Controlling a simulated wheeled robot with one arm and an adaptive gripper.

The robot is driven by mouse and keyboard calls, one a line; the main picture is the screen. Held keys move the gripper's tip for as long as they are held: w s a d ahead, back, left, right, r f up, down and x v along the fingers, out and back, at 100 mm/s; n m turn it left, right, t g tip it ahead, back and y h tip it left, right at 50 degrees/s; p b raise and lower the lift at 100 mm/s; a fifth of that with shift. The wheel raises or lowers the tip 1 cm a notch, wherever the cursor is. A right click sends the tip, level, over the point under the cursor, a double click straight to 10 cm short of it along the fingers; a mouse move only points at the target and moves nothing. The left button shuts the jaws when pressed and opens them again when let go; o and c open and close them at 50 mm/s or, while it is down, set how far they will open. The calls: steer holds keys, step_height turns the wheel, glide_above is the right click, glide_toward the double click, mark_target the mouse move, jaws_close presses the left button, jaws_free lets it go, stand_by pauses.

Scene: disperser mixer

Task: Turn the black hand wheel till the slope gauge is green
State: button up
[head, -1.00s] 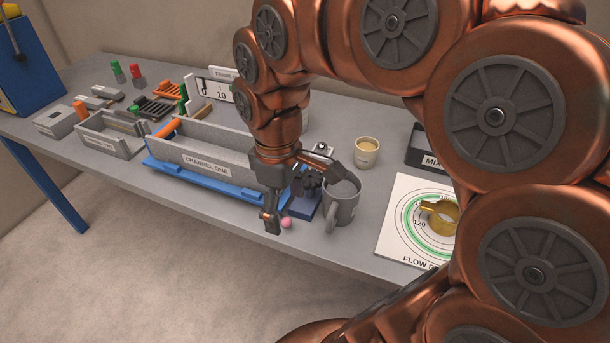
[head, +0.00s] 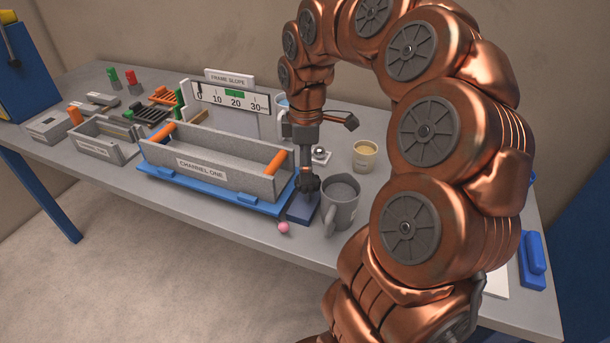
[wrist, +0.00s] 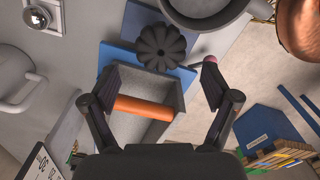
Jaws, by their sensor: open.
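The black hand wheel (head: 309,183) sits at the right end of the blue-based channel frame, partly hidden by my gripper in the head view. The wrist view shows its lobed rim (wrist: 162,52) from above. My gripper (wrist: 160,82) is open and empty, pointing down, its fingers spread to either side below the wheel in that picture. I cannot tell whether they touch it. A small pink ball (head: 283,228) shows at the front; its stem shows by the right fingertip. The slope gauge (head: 229,97) has a green band near 20; its dark pointer stands near 0.
A grey mug (head: 341,200) stands close to the right of the wheel. A cream cup (head: 365,155) is behind it. The grey trough (head: 215,165) with orange rollers lies left. A blue-handled item (head: 533,258) lies far right.

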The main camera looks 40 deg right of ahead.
steer(key=shift+f, duration=2)
steer(key=c, duration=1.2)
steer(key=shift+o, duration=0.2)
steer(key=m+b, duration=0.1)
steer(key=m, duration=0.1)
steer(key=m+b, duration=0.1)
steer(key=b, duration=0.1)
steer(key=shift+f+m, duration=0.2)
steer(key=shift+m, duration=0.2)
steer(key=m+b, duration=0.3)
steer(key=m, duration=0.1)
steer(key=shift+w+d, duration=0.1)
steer(key=shift+d, duration=0.05)
steer(key=m+b, duration=0.2)
steer(key=m, duration=0.3)
steer(key=shift+d+r, duration=0.1)
steer(key=shift+r+m+b, duration=0.1)
steer(key=shift+m+b, duration=0.45)
steer(key=shift+m, duration=1.45)
